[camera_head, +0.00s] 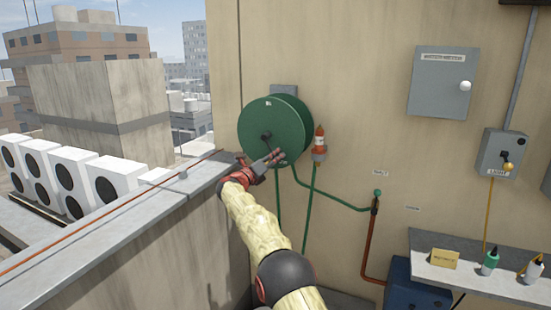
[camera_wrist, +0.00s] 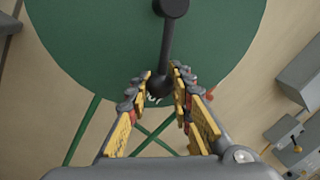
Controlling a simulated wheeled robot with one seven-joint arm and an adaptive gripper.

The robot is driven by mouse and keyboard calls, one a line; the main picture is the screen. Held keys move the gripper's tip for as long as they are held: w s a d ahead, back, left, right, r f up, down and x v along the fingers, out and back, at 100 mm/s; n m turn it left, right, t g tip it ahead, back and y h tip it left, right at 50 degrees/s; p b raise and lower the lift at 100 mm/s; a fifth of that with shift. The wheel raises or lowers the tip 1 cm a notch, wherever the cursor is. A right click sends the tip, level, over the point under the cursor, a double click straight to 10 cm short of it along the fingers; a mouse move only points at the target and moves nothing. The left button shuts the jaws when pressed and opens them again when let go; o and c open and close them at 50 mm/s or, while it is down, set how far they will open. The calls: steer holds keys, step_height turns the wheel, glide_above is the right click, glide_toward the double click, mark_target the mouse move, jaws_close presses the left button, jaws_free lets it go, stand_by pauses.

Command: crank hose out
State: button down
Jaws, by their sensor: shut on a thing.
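A green hose reel (camera_head: 262,112) is mounted on the beige wall, and its round green face fills the top of the wrist view (camera_wrist: 90,40). A black crank arm (camera_wrist: 166,45) runs from the dark hub (camera_wrist: 172,6) to a black crank handle (camera_wrist: 160,84). My gripper (camera_wrist: 160,88) is shut on this handle, with its fingers on both sides of it. In the head view my gripper (camera_head: 272,160) is at the lower part of the reel's face and hides the handle. Green hose (camera_head: 306,210) hangs below the reel.
An orange and white nozzle (camera_head: 319,145) sits in a holder right of the reel. A green hose runs to a tap (camera_head: 377,196) on a rust-red pipe. A concrete parapet (camera_head: 165,210) stands left of my arm. A shelf (camera_head: 480,275) with bottles is at lower right.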

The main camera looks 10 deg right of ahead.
steer(key=shift+f, duration=0.35)
steer(key=c, duration=1.7)
jaws_free()
steer(key=shift+c, duration=0.2)
steer(key=shift+o, duration=0.9)
steer(key=shift+r, duration=0.2)
steer(key=v, duration=1.2)
steer(key=shift+f, duration=0.1)
